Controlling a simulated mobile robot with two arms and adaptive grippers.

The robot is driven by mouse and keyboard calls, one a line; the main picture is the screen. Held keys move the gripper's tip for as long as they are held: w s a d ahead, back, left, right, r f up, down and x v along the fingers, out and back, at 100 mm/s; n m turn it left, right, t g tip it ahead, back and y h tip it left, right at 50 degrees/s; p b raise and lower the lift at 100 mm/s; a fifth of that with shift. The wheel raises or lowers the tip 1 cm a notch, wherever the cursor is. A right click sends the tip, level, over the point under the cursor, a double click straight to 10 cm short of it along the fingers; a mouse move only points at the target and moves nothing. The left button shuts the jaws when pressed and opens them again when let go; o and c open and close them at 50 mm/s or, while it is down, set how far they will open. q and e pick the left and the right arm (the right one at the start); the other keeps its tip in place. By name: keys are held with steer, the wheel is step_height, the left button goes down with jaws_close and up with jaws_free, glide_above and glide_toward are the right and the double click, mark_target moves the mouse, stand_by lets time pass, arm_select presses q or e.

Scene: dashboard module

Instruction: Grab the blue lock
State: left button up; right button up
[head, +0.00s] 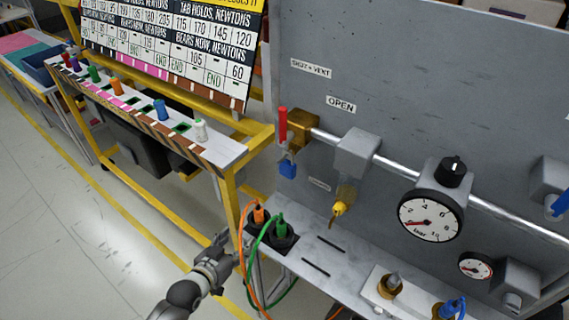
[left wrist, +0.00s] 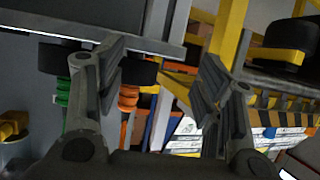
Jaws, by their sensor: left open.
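The blue lock (head: 288,168) hangs at the brass valve (head: 303,127) with the upright red handle (head: 282,124), on the left side of the grey panel. Its shackle is too small to make out. My left gripper (head: 222,248) is low at the left end of the panel's shelf, below and left of the lock and well apart from it. In the left wrist view its two fingers (left wrist: 160,72) are spread, with nothing held between them. I cannot identify the lock in that view. My right gripper is in neither view.
Green (head: 281,228) and orange (head: 258,214) cable plugs stand on the shelf close to my left gripper, their cables hanging down. A yellow-tagged part (head: 341,207) hangs right of the lock. A yellow-framed rack (head: 230,185) stands at the left. Floor at lower left is clear.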

arm_select(q)
steer(key=w+d+r+m+t+h, duration=0.1)
steer(key=d+r+h, duration=0.15)
steer(key=r, duration=0.45)
steer(key=w+d+r+h, duration=0.1)
steer(key=d+r, duration=0.2)
steer(key=r, duration=0.4)
steer(key=m+t+h, duration=0.1)
steer(key=m+h, duration=0.1)
glide_toward(285, 165)
steer(key=p+x, duration=0.1)
steer(key=x, duration=0.5)
steer(key=shift+p, duration=0.35)
steer(key=p+x, duration=0.1)
steer(key=x, duration=0.3)
steer(key=shift+w+d+p, duration=0.1)
steer(key=shift+p, duration=0.25)
steer(key=shift+w+d+f, duration=0.15)
steer(key=shift+w+d, duration=0.15)
steer(key=shift+w, duration=0.1)
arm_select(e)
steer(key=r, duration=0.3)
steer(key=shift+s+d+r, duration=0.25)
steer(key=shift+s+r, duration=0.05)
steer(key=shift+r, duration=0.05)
arm_select(q)
steer(key=shift+c, duration=0.2)
